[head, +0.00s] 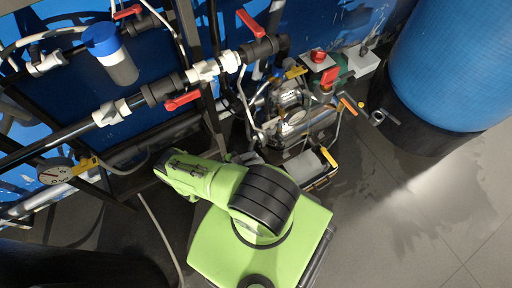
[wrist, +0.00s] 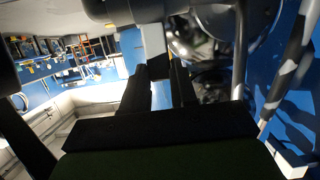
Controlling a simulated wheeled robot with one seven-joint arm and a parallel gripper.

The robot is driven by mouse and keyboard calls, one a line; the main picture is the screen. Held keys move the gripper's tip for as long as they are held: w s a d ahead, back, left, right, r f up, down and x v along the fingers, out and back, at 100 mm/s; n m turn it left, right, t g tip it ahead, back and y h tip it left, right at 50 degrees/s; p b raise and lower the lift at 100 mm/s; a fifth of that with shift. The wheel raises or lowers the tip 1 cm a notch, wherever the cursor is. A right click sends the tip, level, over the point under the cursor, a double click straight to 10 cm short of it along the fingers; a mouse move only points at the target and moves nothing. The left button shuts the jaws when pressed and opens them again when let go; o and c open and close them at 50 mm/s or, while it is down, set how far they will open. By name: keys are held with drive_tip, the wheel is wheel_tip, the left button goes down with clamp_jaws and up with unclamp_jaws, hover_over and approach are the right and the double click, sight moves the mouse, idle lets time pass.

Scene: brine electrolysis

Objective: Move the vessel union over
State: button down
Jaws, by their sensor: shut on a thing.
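My gripper (wrist: 160,90) shows in the wrist view as two black fingers reaching up from a dark palm. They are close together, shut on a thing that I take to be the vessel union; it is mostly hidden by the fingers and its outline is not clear. A dark grey rounded part crosses the top of the wrist view, just beyond the fingertips. In the head view my green arm reaches over to the pump area, and the fingers cannot be made out there. I cannot single out the vessel union there.
A shiny metal pump assembly (head: 293,110) stands beyond my arm. Pipes with red-handled valves (head: 251,25) run along the blue wall, with a blue-capped filter (head: 117,60) and a gauge (head: 54,170). A large blue tank (head: 440,65) stands right. Floor at lower right is clear.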

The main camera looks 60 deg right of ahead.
drive_tip(key=shift+w+a+f, duration=0.1)
drive_tip(key=shift+w, duration=0.05)
idle(0.4)
drive_tip(key=c, duration=0.9)
unclamp_jaws()
drive_tip(key=v, duration=1.5)
drive_tip(key=shift+w+a, duration=0.15)
drive_tip(key=shift+a, duration=0.2)
